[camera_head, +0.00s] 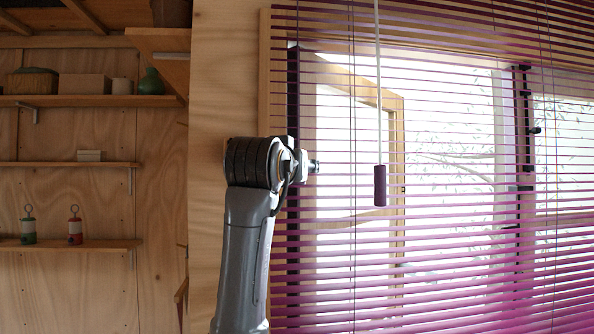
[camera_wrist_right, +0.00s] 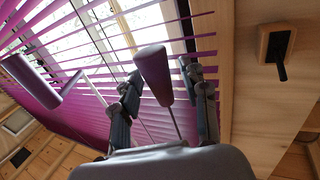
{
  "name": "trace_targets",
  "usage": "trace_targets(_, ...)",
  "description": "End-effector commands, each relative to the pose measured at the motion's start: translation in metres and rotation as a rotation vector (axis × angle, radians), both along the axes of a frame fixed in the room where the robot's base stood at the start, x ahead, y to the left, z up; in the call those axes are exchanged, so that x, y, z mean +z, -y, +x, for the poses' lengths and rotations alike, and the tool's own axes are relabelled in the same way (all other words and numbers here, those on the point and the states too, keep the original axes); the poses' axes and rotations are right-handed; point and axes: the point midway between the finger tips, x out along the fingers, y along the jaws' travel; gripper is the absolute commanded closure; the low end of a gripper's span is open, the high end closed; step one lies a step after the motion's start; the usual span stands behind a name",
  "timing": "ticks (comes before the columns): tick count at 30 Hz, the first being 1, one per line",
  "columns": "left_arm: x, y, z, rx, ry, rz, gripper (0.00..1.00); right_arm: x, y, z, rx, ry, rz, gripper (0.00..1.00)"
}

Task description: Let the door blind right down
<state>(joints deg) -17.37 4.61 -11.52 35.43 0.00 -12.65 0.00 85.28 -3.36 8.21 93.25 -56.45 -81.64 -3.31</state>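The purple door blind (camera_head: 450,245) hangs over the window in the head view, its slats spread from the top to the bottom of the picture. A purple cylinder (camera_head: 380,185) hangs in front of it on a pale cord. In the right wrist view, the blind (camera_wrist_right: 80,50) is at upper left. A purple cone-shaped pull (camera_wrist_right: 153,73) with a thin cord lies between the fingers of my right gripper (camera_wrist_right: 165,92), which is open with gaps beside the pull.
A purple cylinder (camera_wrist_right: 40,82) on a pale rod or cord shows left of my right gripper. A wooden block with a black handle (camera_wrist_right: 277,52) is on the wood at right. Shelves (camera_head: 75,100) with small objects line the wall at left in the head view.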

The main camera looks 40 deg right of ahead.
Motion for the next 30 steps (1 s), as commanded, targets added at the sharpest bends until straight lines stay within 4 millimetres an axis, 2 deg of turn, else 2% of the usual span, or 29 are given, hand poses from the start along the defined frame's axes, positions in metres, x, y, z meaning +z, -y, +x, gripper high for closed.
trace_targets(11,0.0,-0.001,0.005,0.001,0.008,0.001,0.6,-0.003,-0.006,-0.003,0.0,-0.005,0.003,0.53)
trace_targets(24,0.0,0.0,0.004,0.001,0.006,0.0,0.6,-0.003,-0.075,-0.052,0.002,-0.002,0.003,0.53)
trace_targets(30,0.0,0.0,0.004,0.001,0.006,0.0,0.6,-0.003,-0.093,-0.066,0.001,-0.004,0.003,0.53)
